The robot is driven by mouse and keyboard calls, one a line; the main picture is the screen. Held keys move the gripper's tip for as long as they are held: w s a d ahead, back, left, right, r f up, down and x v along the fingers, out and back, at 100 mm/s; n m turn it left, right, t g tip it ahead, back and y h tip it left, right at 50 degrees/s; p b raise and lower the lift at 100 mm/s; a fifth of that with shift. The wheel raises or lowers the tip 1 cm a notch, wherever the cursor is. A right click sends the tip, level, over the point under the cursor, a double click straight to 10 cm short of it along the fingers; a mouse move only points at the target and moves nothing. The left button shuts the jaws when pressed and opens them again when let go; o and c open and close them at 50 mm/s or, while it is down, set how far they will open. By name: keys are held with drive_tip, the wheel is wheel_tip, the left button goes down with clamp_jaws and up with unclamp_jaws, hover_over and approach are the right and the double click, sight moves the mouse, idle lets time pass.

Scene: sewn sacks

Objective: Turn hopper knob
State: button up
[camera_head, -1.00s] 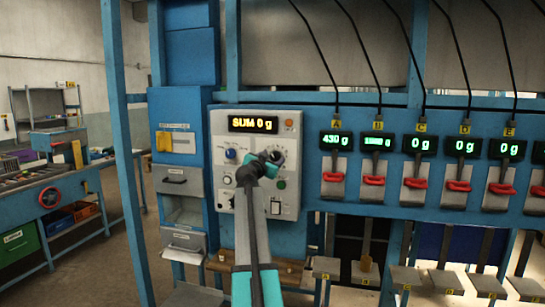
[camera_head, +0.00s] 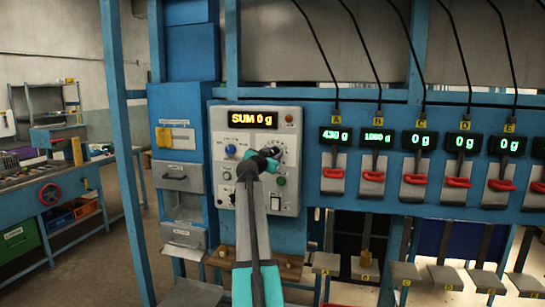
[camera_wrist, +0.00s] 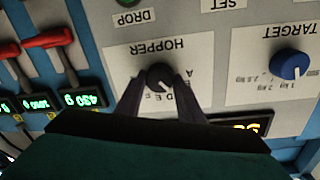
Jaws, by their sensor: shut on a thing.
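The hopper knob (camera_wrist: 159,77) is a small black round knob on a white plate labelled HOPPER, upside down in the wrist view. My gripper (camera_wrist: 158,92) has its two dark fingers on either side of the knob and is shut on it. Letters around the dial are partly covered by the fingers, so the knob's exact setting cannot be told.
A blue TARGET knob (camera_wrist: 289,64) sits beside the hopper plate. The panel display (camera_head: 252,119) reads SUM 0 g. A green button (camera_head: 280,181) is below the knob. Several red levers (camera_head: 333,173) and weight displays line the right; A reads 430 g.

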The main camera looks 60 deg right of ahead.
drive_tip(key=shift+f+n+b, duration=0.15)
drive_tip(key=shift+n+b, duration=1.25)
drive_tip(key=shift+b, duration=1.15)
drive_tip(key=shift+n+b, duration=0.5)
drive_tip(key=shift+b, duration=0.15)
drive_tip(key=shift+n+b, duration=0.4)
drive_tip(key=shift+n, duration=0.1)
drive_tip(key=shift+r, duration=0.2)
drive_tip(key=o, duration=1.1)
drive_tip(key=shift+c, duration=0.2)
drive_tip(key=shift+a+f, duration=0.1)
